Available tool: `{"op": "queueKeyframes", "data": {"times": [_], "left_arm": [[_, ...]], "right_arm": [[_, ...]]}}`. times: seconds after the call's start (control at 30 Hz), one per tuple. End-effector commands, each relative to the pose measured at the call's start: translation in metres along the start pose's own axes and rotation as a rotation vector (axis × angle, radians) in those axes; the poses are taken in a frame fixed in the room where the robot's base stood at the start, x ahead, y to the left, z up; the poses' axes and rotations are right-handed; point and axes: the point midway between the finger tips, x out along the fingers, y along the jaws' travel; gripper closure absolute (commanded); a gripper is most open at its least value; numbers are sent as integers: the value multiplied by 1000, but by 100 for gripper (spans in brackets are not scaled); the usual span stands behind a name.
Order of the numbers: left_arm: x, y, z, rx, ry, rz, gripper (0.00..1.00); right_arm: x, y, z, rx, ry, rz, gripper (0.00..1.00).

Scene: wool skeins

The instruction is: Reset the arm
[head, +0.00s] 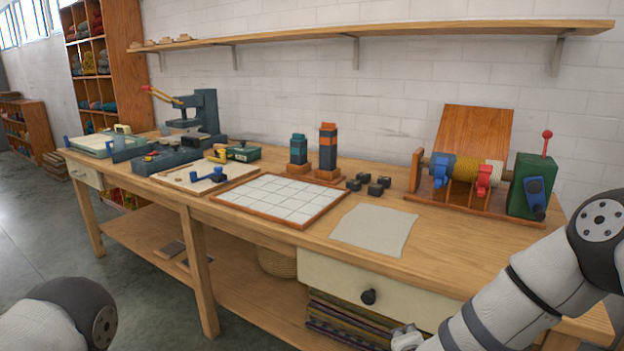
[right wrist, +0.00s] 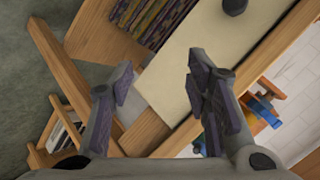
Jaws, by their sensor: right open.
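My right arm (head: 510,290) reaches in from the right edge in the head view, in front of the workbench (head: 280,240). Only a small part of my right gripper (head: 405,339) shows at the bottom edge there. In the right wrist view my right gripper (right wrist: 158,84) is open, with its two fingers apart and nothing between them. It is in front of the bench's pale drawer front (right wrist: 190,62). A rounded part of my left arm (head: 65,310) shows at the lower left; my left gripper is outside the frame.
The bench holds a white tile grid (head: 285,197), a grey cloth (head: 375,230), several dark blocks (head: 370,184), two small towers (head: 328,150) and a winding device (head: 470,180) at the right. A drawer knob (head: 369,297) sticks out in front. Folded textiles (head: 350,325) lie below.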

Motion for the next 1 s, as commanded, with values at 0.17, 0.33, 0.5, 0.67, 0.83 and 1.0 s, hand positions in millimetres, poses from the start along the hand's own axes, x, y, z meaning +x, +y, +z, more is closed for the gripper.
{"op": "queueKeyframes", "data": {"times": [0.17,0.33,0.5,0.67,0.83,1.0], "left_arm": [[-2,0,-2,0,7,1,60],[-3,0,-2,0,11,1,60],[-4,0,-3,0,14,1,60],[-5,0,-3,0,15,1,60],[-5,0,-3,0,15,1,60],[-5,0,-3,0,15,1,60]], "right_arm": [[-38,145,49,-481,-288,155,56],[-114,274,59,-859,-609,304,56],[-199,359,43,-1109,-909,423,56],[-244,390,29,-1203,-1058,474,56],[-250,394,27,-1215,-1081,479,56],[-249,393,28,-1213,-1078,479,56]]}}
